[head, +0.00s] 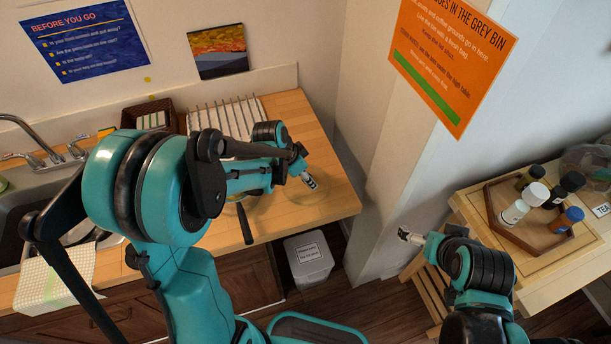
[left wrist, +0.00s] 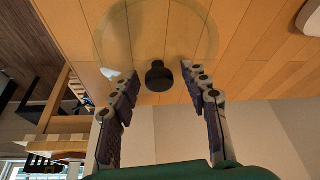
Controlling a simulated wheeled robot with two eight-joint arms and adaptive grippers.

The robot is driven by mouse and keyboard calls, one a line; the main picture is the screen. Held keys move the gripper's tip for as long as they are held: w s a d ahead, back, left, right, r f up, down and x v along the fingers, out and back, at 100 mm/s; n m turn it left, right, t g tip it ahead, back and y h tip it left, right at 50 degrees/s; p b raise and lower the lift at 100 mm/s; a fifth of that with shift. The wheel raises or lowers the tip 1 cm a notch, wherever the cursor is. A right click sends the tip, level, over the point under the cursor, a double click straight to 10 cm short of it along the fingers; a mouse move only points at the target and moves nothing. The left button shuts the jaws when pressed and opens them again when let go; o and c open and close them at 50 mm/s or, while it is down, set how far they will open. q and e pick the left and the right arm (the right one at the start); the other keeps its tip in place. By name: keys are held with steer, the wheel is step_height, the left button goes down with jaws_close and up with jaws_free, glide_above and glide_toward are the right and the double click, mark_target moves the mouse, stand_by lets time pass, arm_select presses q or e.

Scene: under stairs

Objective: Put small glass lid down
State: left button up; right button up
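The small glass lid is a clear disc with a black knob (left wrist: 158,76). In the left wrist view its faint round rim (left wrist: 101,48) shows against the wooden counter (head: 340,196); it appears to lie flat there. In the head view the clear lid (head: 300,211) is faint near the counter's right end, below my left gripper (head: 309,182). In the left wrist view the left fingers are spread on both sides of the knob, with a gap on each side. My right gripper (head: 410,237) is away from the counter, in front of the wall; its finger opening is unclear.
A black handle (head: 244,224) sticks out over the counter's front edge, left of the lid. A white dish rack (head: 228,116) and brown basket (head: 150,114) stand behind. A lidded bin (head: 308,260) is on the floor. A wooden tray (head: 520,237) with several bottles is at right.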

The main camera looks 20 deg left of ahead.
arm_select(q)
steer(key=shift+r, duration=0.1)
steer(key=shift+r+p, duration=0.3)
steer(key=shift+r, duration=0.05)
steer(key=p+v, duration=0.3)
steer(key=v, duration=0.8)
steer(key=s+r+n+t+y, duration=0.3)
steer(key=s+n, duration=0.5)
steer(key=s, duration=0.5)
steer(key=shift+s+d+r+t, duration=0.15)
steer(key=shift+s+r+t, duration=0.2)
steer(key=shift+r, duration=0.55)
steer(key=shift+w, duration=0.15)
